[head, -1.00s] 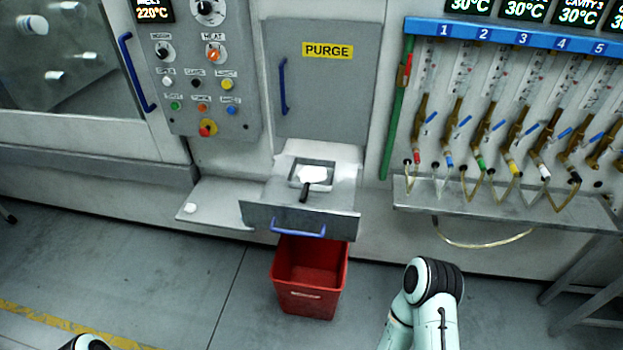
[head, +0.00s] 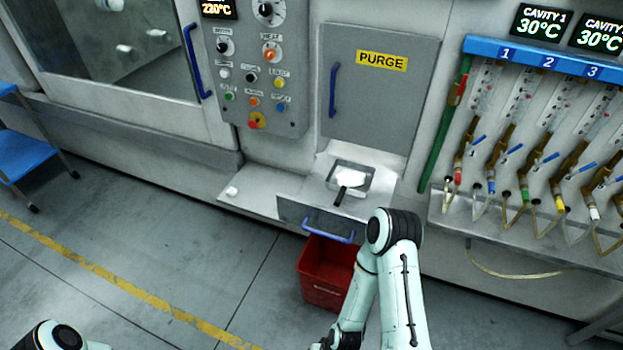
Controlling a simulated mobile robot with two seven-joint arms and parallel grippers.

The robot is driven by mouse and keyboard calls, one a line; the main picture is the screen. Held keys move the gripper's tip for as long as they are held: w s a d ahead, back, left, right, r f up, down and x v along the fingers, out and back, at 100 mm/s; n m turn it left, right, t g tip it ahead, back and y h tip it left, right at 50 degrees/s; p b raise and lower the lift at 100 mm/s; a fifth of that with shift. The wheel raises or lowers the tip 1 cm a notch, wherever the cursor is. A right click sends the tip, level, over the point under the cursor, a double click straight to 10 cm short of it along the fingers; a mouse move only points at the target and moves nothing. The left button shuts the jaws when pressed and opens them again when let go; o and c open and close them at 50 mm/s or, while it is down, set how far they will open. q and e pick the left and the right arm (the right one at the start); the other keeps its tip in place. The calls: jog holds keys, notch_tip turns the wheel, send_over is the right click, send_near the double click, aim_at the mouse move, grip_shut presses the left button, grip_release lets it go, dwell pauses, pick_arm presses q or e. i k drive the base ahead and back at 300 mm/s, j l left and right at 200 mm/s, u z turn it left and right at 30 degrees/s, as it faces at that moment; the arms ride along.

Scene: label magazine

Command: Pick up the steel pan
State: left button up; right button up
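The steel pan (head: 371,180) is a small square pan with a dark handle (head: 341,196) pointing toward me. White material lies in it. It sits in the open drawer (head: 318,217) below the PURGE door. My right arm rises from the bottom edge, its elbow just in front of the drawer's right end, and its forearm runs back down to the bottom edge. My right gripper is out of view. Only a piece of my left arm shows at the bottom left, and its gripper is out of view.
A red bin (head: 321,292) stands on the floor under the drawer, partly behind my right arm. A metal shelf (head: 256,196) holds a small white piece. Valves and hoses line the right wall. A blue cart (head: 22,150) stands at the left.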

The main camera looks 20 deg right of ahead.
aim_at(344, 177)
jog(key=l+u, duration=0.35)
jog(key=l, duration=0.15)
jog(key=k+l+u, duration=0.1)
jog(key=l+u, duration=0.25)
jog(key=l, duration=0.15)
